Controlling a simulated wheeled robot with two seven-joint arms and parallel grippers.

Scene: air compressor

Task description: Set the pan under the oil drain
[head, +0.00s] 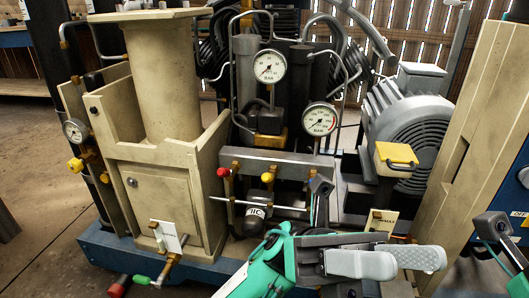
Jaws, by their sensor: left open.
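My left gripper (392,262), with green and black housing and grey finger pads, is open in front of the compressor's blue base. I see nothing between its fingers. My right gripper (497,235) shows only in part at the right edge; its fingers cannot be made out. A small brass valve (168,268) with a green-tipped handle sits low at the front left of the compressor; I cannot tell if it is the oil drain. My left gripper is to the right of this valve, apart from it. I cannot make out a pan in this view.
The beige compressor housing (160,185) stands at left, with gauges (269,66) and pipes in the middle. A grey finned motor (412,128) and a tall beige panel (483,120) stand at right. Bare floor (35,215) is free at left.

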